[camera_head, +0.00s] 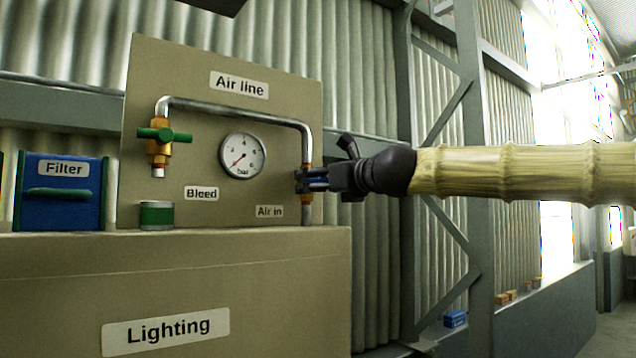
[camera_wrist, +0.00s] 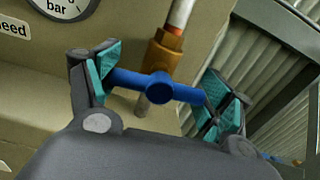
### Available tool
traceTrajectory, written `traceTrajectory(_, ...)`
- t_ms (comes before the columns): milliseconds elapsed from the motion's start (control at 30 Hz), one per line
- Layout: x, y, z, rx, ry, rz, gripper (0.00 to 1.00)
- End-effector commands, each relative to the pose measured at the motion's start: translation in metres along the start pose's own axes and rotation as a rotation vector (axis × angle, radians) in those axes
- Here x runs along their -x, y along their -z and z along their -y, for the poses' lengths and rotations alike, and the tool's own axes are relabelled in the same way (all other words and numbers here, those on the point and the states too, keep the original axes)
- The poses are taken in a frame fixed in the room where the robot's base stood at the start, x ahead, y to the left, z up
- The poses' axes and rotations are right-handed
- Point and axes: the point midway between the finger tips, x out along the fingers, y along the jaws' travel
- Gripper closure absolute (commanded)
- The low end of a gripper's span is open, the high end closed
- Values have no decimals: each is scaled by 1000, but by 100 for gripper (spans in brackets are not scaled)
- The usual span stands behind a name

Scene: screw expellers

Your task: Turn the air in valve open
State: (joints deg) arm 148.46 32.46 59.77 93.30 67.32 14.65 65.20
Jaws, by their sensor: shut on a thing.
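The air in valve has a blue bar handle (camera_wrist: 157,86) on a brass body (camera_wrist: 161,54), set in the vertical pipe at the right of the panel. In the wrist view the handle lies across the pipe, tilted slightly in the picture. My gripper (camera_head: 312,180) is at the valve in the head view and covers much of it. In the wrist view my gripper (camera_wrist: 160,88) has its teal-padded fingers at the two ends of the blue handle, shut on it. The "Air in" label (camera_head: 269,211) is left of the pipe below the valve.
The air line panel (camera_head: 205,100) carries a gauge (camera_head: 243,156) with its needle toward the lower left. A green-handled bleed valve (camera_head: 164,136) hangs at left above a green-banded can (camera_head: 156,215). A blue filter box (camera_head: 60,193) stands farther left. Space below my arm is open.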

Motion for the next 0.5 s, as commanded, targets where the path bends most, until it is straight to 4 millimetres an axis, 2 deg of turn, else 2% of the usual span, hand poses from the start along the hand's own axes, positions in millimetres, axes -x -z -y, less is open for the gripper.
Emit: traceTrajectory(500, 2, -5, -3, 428, 0, 5, 44)
